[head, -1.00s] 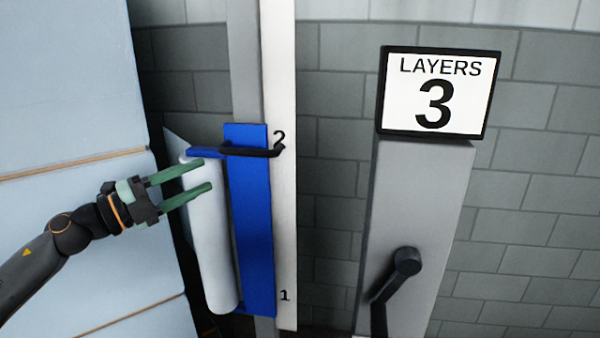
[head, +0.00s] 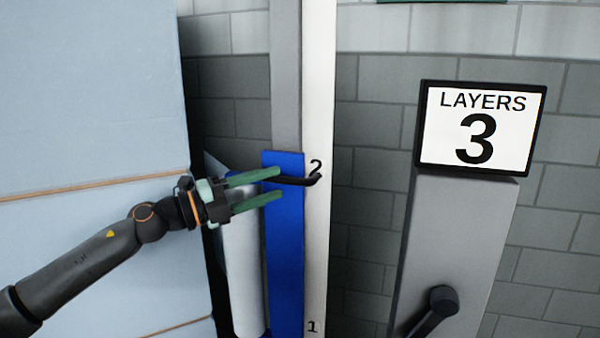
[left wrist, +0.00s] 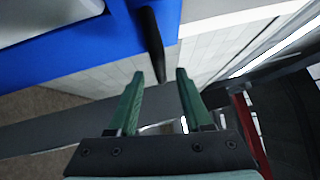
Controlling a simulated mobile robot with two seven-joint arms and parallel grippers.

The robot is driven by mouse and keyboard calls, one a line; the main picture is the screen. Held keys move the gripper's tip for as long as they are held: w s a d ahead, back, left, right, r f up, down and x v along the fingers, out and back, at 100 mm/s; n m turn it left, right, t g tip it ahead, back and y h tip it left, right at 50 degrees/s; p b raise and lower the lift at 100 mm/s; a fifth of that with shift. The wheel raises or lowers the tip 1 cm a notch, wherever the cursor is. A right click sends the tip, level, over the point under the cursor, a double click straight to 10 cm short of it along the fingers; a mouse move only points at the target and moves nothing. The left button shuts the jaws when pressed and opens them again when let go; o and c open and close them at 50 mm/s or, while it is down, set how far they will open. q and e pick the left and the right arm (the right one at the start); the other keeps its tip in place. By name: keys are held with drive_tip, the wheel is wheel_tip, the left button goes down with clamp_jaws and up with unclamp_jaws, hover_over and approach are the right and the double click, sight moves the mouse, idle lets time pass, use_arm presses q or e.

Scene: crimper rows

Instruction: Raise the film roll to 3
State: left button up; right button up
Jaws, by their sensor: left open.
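The white film roll (head: 243,275) stands upright beside the blue carriage (head: 284,240) on the grey mast. A black handle (head: 298,181) juts from the carriage's upper part, its tip by the mark 2 (head: 316,166) on the white strip. My left gripper (head: 279,185) is open in front of the carriage, its green fingers pointing at the handle. In the left wrist view the black handle (left wrist: 151,45) lies just beyond the open fingertips (left wrist: 159,75), nearer the left finger. Contact cannot be told. The gripper hides the top of the roll. My right gripper is not in view.
A sign reading LAYERS 3 (head: 478,130) tops a grey post (head: 455,235) with a black crank (head: 437,302) at right. Large pale blue stacked blocks (head: 90,100) fill the left side. The mark 1 (head: 312,327) is low on the white strip (head: 318,90).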

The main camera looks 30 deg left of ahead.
sight(290, 178)
use_arm(q)
drive_tip(key=shift+r+p+x, duration=0.25)
drive_tip(key=shift+p+x, duration=0.3)
drive_tip(key=shift+x, duration=0.5)
drive_tip(key=shift+p+x, duration=0.9)
drive_tip(key=shift+x, duration=0.6)
drive_tip(key=shift+p+x, duration=0.3)
drive_tip(key=shift+x, duration=0.55)
drive_tip(key=shift+w+f, duration=0.1)
drive_tip(key=shift+f, duration=0.05)
drive_tip(key=c, duration=0.7)
clamp_jaws()
